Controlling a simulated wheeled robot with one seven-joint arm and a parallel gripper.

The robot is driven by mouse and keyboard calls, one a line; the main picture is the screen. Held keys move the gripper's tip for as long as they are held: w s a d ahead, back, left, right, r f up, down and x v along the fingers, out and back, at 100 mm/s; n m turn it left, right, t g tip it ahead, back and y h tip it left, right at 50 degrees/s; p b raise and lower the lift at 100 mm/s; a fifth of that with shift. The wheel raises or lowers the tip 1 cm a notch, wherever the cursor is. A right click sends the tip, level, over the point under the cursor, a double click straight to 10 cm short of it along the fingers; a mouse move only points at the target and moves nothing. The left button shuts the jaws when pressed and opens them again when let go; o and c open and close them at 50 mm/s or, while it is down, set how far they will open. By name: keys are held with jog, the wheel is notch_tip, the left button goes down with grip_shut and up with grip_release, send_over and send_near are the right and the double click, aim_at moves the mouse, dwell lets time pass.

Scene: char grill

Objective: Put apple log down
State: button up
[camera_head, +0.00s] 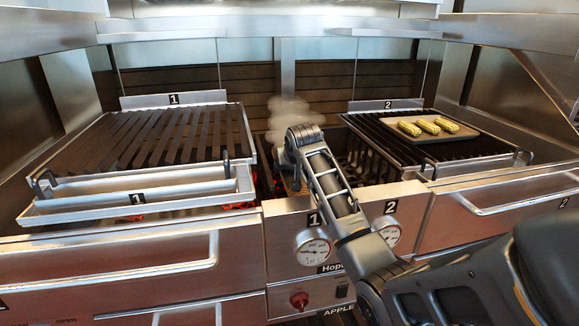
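My arm reaches from the lower right to the gap between the two grills. My gripper (292,178) is at its far end, low in the opening between the grates, mostly hidden behind my own wrist. A small tan piece, perhaps part of the apple log (291,184), shows beside the wrist at the gap. I cannot tell whether the fingers are open or shut on it. Pale smoke (290,118) rises just behind the wrist.
Grill grate 1 (165,135) on the left is empty, with a metal tray (140,195) at its front. Grate 2 (385,135) on the right bears a board (456,140) with three corn cobs (427,126). Gauges (313,248) and a red knob (299,300) are on the front panel. Embers glow under grate 1.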

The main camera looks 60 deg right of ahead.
jog(key=shift+f, duration=0.4)
jog(key=o, duration=1.6)
jog(key=shift+f, duration=0.1)
jog(key=shift+r, duration=0.5)
jog(key=v, duration=1.2)
jog(key=shift+r, duration=0.15)
